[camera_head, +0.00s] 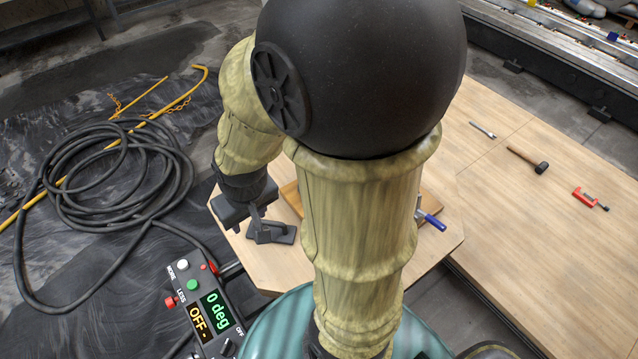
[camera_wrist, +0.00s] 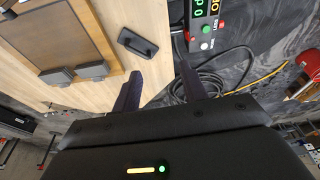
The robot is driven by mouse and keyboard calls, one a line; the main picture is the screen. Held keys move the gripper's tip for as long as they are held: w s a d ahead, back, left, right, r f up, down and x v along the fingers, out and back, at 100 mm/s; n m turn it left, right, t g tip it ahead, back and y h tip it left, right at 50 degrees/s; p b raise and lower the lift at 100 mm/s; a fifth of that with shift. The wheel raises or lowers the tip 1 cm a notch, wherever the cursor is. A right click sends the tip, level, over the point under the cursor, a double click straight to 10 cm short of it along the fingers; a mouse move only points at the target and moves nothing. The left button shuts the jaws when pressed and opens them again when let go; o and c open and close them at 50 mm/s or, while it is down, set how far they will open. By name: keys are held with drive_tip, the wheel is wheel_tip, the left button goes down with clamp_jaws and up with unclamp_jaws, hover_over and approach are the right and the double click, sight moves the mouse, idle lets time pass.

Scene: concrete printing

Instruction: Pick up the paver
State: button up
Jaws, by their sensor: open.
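Two small grey blocks, paver-like, sit side by side at the edge of a wooden frame in the wrist view: one block (camera_wrist: 57,76) and another block (camera_wrist: 92,70). I cannot tell for sure which is the paver. In the head view my arm hides them. My gripper (camera_wrist: 160,84) is open, with nothing between its dark fingers. It hangs over the near left edge of the small wooden table (camera_head: 240,250), apart from the blocks. It also shows in the head view (camera_head: 246,214).
A black handled tool (camera_wrist: 138,43) lies near my gripper. A control box (camera_head: 205,312) stands by the table. A blue-handled tool (camera_head: 432,220) lies right of my arm. A coiled hose (camera_head: 110,170) covers the floor left.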

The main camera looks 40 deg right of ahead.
drive_tip(key=o, duration=0.3)
drive_tip(key=shift+f, duration=0.3)
drive_tip(key=shift+o, duration=1.4)
wheel_tip(320, 180, down, 9)
drive_tip(key=w+d+n+g+h+b, duration=0.1)
drive_tip(key=w+n+g+h+b, duration=0.1)
drive_tip(key=n+b, duration=0.3)
drive_tip(key=shift+w+d+g+b, duration=0.3)
drive_tip(key=shift+w+d+b, duration=0.1)
drive_tip(key=shift+b, duration=0.85)
drive_tip(key=w+d+f+n+h+b, duration=0.2)
drive_tip(key=w+f+n+h+b, duration=0.1)
drive_tip(key=w+f+n+b, duration=0.1)
drive_tip(key=w+d+f+n+h+b, duration=0.2)
drive_tip(key=w+f+n+h+b, duration=0.2)
drive_tip(key=w+b, duration=0.1)
drive_tip(key=w+d+f+n+g+h+b, duration=0.1)
drive_tip(key=w+d+f+n+h+b, duration=0.2)
drive_tip(key=w+f+n+h+b, duration=0.1)
drive_tip(key=shift+w+f+b, duration=0.5)
drive_tip(key=shift+b, duration=0.45)
drive_tip(key=shift+w+r+h, duration=0.25)
drive_tip(key=shift+w+h, duration=0.05)
drive_tip(key=shift+w, duration=0.05)
drive_tip(key=b+x, duration=0.1)
drive_tip(key=x, duration=1.1)
drive_tip(key=shift+d+f, duration=0.1)
